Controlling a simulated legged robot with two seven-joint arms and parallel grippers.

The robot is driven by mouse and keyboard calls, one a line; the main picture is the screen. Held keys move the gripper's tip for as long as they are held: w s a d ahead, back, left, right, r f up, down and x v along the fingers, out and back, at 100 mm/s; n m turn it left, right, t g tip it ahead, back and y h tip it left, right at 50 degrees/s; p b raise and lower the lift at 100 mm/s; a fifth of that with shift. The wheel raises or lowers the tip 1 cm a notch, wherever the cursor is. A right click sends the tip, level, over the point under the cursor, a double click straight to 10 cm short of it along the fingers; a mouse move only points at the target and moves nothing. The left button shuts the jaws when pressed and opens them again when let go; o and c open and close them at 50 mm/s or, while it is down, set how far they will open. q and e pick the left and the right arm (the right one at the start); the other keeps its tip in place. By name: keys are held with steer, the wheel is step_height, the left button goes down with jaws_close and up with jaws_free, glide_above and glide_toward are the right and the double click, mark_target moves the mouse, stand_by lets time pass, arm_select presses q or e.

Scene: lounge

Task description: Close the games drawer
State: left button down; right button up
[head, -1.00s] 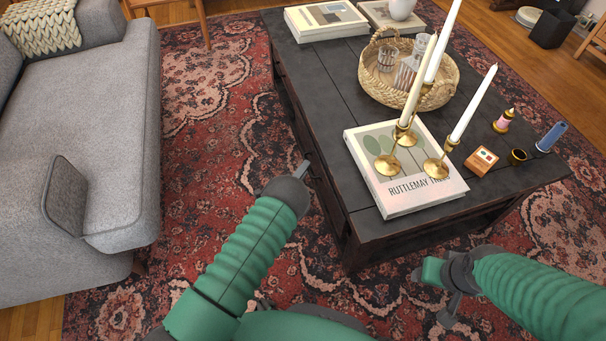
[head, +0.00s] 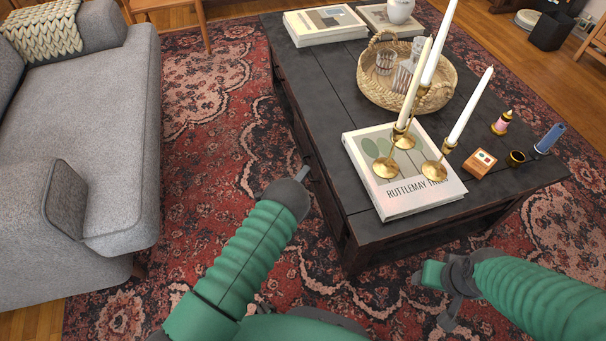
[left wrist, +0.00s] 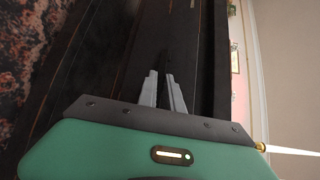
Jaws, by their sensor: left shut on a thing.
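The dark wooden coffee table (head: 322,92) has its drawer side facing left, towards the sofa. My left gripper (head: 304,173) is at that side, low by the near part of the drawer fronts. In the left wrist view its two fingers (left wrist: 163,82) are close together against a dark wooden front (left wrist: 165,35), the games drawer by its place. They are shut on what seems to be its handle, mostly hidden by the fingers and shadow. How far the drawer stands out cannot be told. My right gripper (head: 446,296) hangs off the table's near right end, apart from it; its jaw state is unclear.
On the tabletop stand brass candlesticks (head: 400,137) with tall candles on a book (head: 405,198), a woven tray (head: 372,82) with glassware, and small items near the right edge. A grey sofa (head: 85,110) stands left. Patterned rug (head: 215,120) lies free between sofa and table.

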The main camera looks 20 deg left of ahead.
mark_target(315, 170)
arm_select(q)
steer(key=shift+a+f, duration=0.1)
steer(key=shift+a, duration=0.1)
stand_by(0.6)
steer(key=w+d, duration=0.2)
steer(key=d, duration=0.1)
steer(key=shift+w+d+b, duration=0.1)
steer(key=shift+b, duration=0.25)
steer(key=c, duration=1.5)
jaws_free()
steer(key=shift+d, duration=0.1)
